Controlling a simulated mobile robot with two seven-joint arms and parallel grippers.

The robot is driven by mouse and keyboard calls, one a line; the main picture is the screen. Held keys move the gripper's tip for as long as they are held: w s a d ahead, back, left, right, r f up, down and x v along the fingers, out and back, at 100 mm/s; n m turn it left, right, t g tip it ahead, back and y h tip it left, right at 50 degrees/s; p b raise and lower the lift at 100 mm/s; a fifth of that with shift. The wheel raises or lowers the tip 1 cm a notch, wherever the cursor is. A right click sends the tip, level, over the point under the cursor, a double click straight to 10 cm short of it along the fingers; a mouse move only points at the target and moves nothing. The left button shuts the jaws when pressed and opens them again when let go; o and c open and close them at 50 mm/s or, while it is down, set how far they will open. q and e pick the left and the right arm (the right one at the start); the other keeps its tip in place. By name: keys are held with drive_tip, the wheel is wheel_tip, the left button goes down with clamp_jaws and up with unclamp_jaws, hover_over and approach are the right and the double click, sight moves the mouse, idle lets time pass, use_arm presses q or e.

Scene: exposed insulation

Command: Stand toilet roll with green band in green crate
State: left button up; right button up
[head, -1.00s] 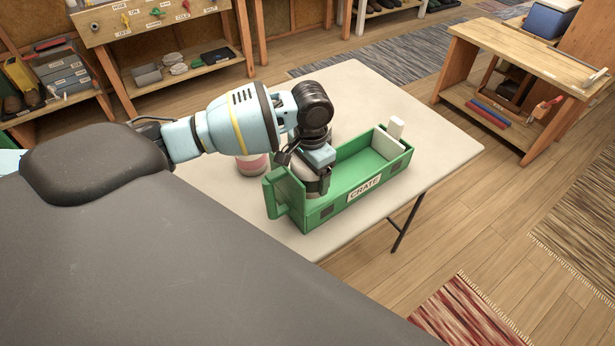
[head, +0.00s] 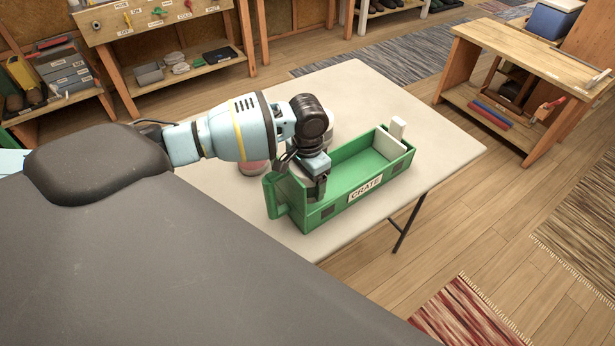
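The green crate (head: 345,207) stands on the pale table, its label facing the front. My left arm comes in from the left, and my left gripper (head: 316,188) points down into the crate's left end. Its fingertips are hidden by the crate wall, so I cannot see whether it is open or shut. No roll with a green band can be made out; anything under the gripper is hidden. A white block-like piece (head: 392,140) stands in the crate's right end. My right gripper is not in view.
A roll with a pink band (head: 252,166) stands on the table (head: 430,150) behind the crate, partly hidden by my arm. The table's right side is clear. A wooden workbench (head: 520,60) stands beyond at right.

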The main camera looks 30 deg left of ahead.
use_arm(q)
drive_tip(key=shift+f, duration=0.5)
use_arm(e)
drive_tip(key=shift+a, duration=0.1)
use_arm(q)
drive_tip(key=o, duration=0.9)
drive_tip(key=shift+o, duration=0.2)
drive_tip(key=shift+r, duration=0.1)
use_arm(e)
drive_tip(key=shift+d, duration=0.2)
use_arm(q)
drive_tip(key=shift+r, duration=0.2)
wheel_tip(320, 180, up, 12)
drive_tip(key=shift+w+r+p, duration=0.1)
drive_tip(key=shift+r+p, duration=0.1)
drive_tip(key=shift+p, duration=0.45)
drive_tip(key=shift+r, duration=0.25)
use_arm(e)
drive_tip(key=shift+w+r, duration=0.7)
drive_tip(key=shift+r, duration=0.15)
